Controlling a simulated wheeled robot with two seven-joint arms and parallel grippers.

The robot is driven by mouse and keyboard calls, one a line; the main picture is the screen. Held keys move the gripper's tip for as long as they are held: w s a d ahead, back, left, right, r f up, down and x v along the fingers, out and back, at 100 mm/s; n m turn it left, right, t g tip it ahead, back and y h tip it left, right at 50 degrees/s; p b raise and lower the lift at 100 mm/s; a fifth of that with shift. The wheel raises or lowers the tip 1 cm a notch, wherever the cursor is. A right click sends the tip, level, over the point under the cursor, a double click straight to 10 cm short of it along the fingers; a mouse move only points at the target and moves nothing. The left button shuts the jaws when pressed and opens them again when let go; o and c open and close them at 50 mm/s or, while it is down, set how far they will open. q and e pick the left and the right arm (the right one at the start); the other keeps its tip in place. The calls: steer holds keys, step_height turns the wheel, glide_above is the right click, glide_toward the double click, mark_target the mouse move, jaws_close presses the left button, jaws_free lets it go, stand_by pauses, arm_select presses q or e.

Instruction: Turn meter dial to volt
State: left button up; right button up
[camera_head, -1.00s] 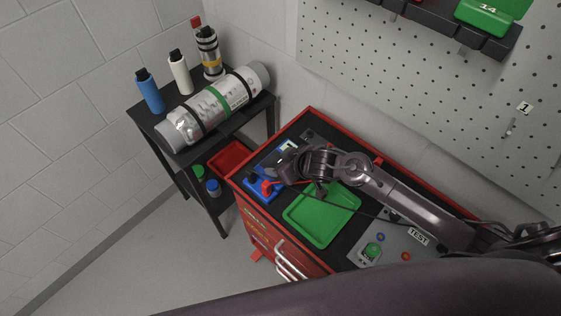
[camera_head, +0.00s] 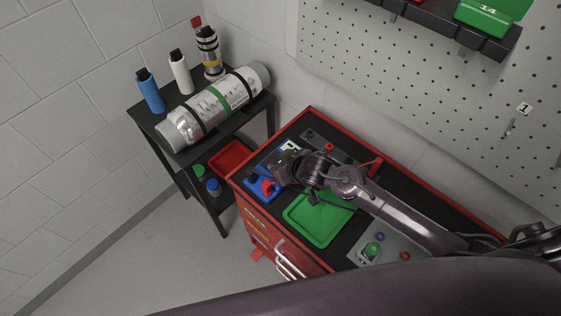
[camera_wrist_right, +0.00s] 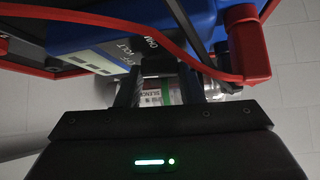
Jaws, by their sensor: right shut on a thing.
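The blue meter (camera_head: 254,194) lies at the left end of the red cart's black top. In the head view my right gripper (camera_head: 280,170) covers part of the meter. My left gripper is not in view.
A red plug (camera_wrist_right: 245,45) with a red lead crosses near the fingers. A green tray (camera_head: 318,222) lies right of the meter, and a grey panel with a green button (camera_head: 373,249) beyond it. A black side table (camera_head: 146,122) carries a silver cylinder (camera_head: 215,100) and bottles.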

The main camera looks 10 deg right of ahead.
steer(key=m+h, duration=0.1)
steer(key=m, duration=0.1)
steer(key=shift+s+a+m+t+h, duration=0.15)
steer(key=shift+a+m+t+h, duration=0.15)
steer(key=shift+h, duration=0.1)
steer(key=shift+m+h, duration=0.6)
steer(key=shift+m, duration=0.2)
steer(key=shift+a+m+h+p, duration=0.1)
steer(key=shift+m+h+p, duration=0.55)
steer(key=shift+m+h, duration=0.55)
steer(key=o, duration=1)
steer(key=v, duration=0.7)
steer(key=shift+s+r, duration=0.25)
steer(key=shift+s, duration=0.05)
